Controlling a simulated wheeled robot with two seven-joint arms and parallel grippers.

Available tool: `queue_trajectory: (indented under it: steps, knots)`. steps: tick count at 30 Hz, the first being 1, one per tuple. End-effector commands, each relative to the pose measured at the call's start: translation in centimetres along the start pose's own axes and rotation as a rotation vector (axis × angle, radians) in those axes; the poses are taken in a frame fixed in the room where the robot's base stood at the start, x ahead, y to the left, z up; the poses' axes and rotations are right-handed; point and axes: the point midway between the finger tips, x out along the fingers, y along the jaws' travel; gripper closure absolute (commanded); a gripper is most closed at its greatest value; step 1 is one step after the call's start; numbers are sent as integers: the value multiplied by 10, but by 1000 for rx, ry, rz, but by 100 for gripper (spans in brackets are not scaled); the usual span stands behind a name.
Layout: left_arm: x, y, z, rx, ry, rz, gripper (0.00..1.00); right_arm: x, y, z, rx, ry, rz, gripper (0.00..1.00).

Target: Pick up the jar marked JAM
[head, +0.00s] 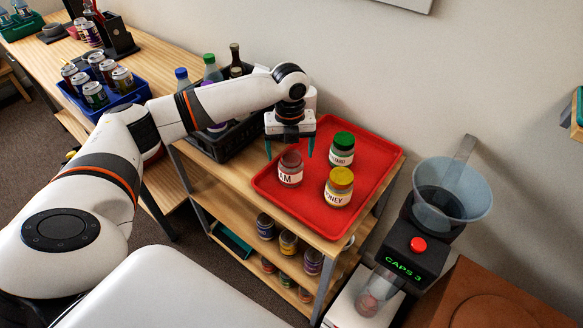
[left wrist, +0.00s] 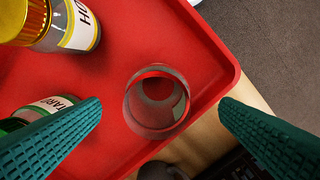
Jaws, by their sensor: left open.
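The jar marked JAM (head: 290,172) stands upright on the red tray (head: 262,186), on its left side. Its label partly shows, reading "AM". In the left wrist view the jar (left wrist: 157,102) is seen from above as a round, see-through jar with no lid visible; its label is hidden there. My left gripper (head: 290,154) is open and empty, pointing down above the jar. In the left wrist view its teal fingers lie to either side of the jar, apart from it. My right gripper is not in view.
A dark crate of bottles (head: 238,138) is left of the tray. A machine with a funnel (head: 452,190) and a "CAPS 3" display stands at right.

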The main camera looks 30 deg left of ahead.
Motion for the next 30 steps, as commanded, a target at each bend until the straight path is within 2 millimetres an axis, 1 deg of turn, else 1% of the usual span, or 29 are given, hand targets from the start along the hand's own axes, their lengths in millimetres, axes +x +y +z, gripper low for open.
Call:
queue_trajectory:
  steps: [4,8,9,12,15,21,29,30]
  knots:
    - [11,1,0,1,-1,-1,15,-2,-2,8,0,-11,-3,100]
    - [31,2,0,1,-1,-2,15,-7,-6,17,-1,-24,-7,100]
    - [38,2,0,0,-1,-2,15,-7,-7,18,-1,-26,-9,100]
    - [49,2,0,0,1,0,15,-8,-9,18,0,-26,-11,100]
    - [54,2,0,0,2,0,15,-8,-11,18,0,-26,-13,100]
    - [55,2,0,0,2,0,15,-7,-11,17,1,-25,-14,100]
    - [54,2,0,0,2,0,58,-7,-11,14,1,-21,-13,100]
    - [54,2,0,0,2,0,64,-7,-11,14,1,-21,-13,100]
